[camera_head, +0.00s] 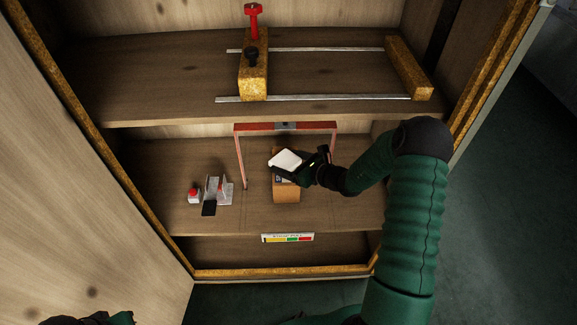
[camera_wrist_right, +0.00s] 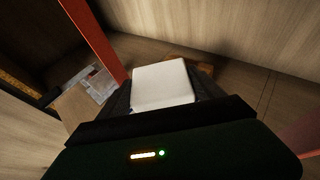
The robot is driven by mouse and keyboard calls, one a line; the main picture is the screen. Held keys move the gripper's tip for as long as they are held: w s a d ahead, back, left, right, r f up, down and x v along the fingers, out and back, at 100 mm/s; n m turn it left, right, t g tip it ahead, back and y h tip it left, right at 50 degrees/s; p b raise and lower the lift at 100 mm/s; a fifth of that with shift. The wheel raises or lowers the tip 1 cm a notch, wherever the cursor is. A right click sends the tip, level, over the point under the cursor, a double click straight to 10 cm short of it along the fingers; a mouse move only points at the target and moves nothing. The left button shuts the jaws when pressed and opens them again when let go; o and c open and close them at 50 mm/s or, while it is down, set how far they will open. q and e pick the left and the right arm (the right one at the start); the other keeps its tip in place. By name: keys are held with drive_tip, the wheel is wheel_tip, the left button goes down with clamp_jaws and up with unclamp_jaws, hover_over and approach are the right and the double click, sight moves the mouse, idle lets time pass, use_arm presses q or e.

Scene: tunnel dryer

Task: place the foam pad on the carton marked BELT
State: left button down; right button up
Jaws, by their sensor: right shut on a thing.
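The foam pad (camera_head: 286,159) is a white, flat block with rounded corners. My right gripper (camera_head: 303,169) is shut on it and holds it tilted over the carton in the head view. In the right wrist view the pad (camera_wrist_right: 162,85) sits between the dark fingers. The brown carton (camera_head: 286,192) stands on the middle shelf under the pad. The pad and gripper hide its upper part, and I cannot read its marking. I cannot tell whether pad and carton touch. Dark green parts of my left arm (camera_head: 115,318) show at the bottom left edge; its fingers are not visible.
A red frame (camera_head: 270,128) arches around the carton's place, with thin posts either side. A grey bracket (camera_head: 217,191) and a red-topped button (camera_head: 194,191) stand left of it. The upper shelf (camera_head: 170,70) carries wooden blocks and metal rails. Bare shelf lies right of the carton.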

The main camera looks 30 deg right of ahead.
drive_tip(key=o, duration=1.4)
drive_tip(key=shift+s, duration=0.1)
drive_tip(key=shift+o, duration=0.2)
